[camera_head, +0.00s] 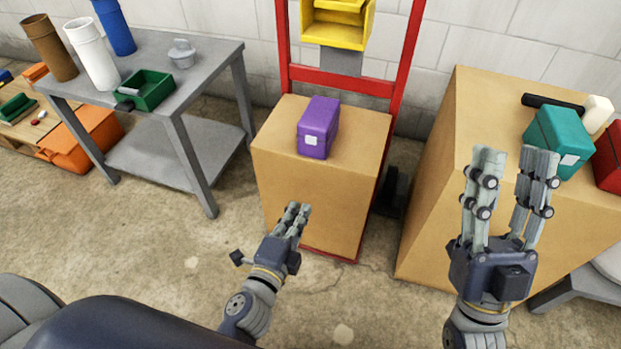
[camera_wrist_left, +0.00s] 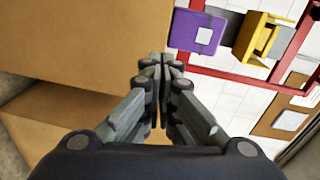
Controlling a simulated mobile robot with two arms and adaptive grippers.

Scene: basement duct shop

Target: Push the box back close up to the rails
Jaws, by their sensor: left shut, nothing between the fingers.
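A tan cardboard box (camera_head: 285,185) stands upright on the red foot of a hand truck, in front of its two red rails (camera_head: 408,45). Its back edge is near the rails; the size of any gap is hard to tell. A purple box (camera_head: 318,125) with a white label sits on its top; it also shows in the left wrist view (camera_wrist_left: 185,32). My left gripper (camera_head: 298,208) is shut and empty, in front of the cardboard box's front face; whether it touches is unclear. My right gripper (camera_head: 514,158) is open and empty, in front of the larger carton.
A larger carton (camera_head: 440,190) on the right bears a teal box (camera_head: 552,135), a red box (camera_head: 610,155) and a black-handled mallet (camera_head: 597,112). A grey table (camera_head: 200,85) on the left holds tubes and a green tray (camera_head: 152,92). A yellow bin (camera_head: 335,25) is between the rails.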

